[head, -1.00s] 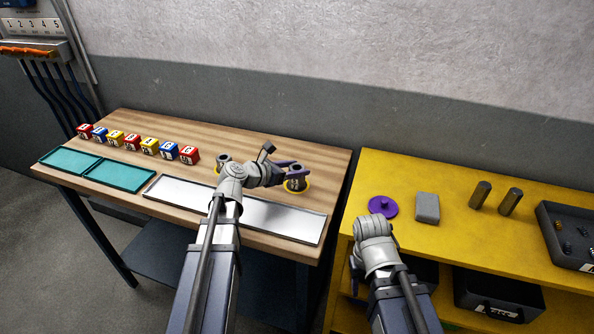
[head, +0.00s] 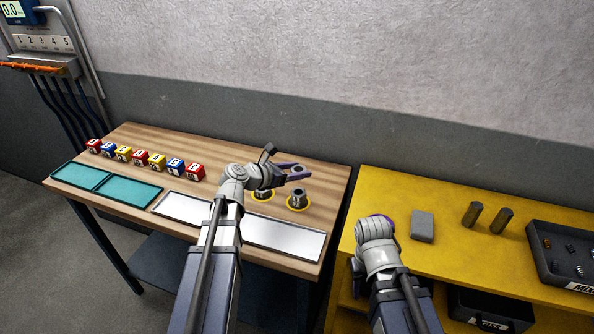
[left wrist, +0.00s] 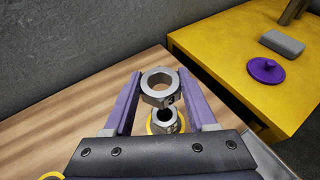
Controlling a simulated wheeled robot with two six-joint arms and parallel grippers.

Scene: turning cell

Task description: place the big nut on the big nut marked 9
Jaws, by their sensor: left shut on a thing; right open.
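My left gripper (head: 296,171) is shut on a grey big nut (left wrist: 159,82), held above the table with its hole facing up. A second grey nut (left wrist: 165,121) stands below it in a yellow ring, the two apart in the left wrist view; it also shows in the head view (head: 298,198). Another grey nut (head: 263,193) stands in a yellow ring to its left.
Several lettered cubes (head: 140,157) line the wooden table's left, behind teal trays (head: 122,190) and metal trays (head: 285,240). The yellow bench (head: 450,213) holds a purple knobbed disc (left wrist: 266,71), a grey block (head: 422,226), dark cylinders (head: 502,220) and a dark bin (head: 560,278).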

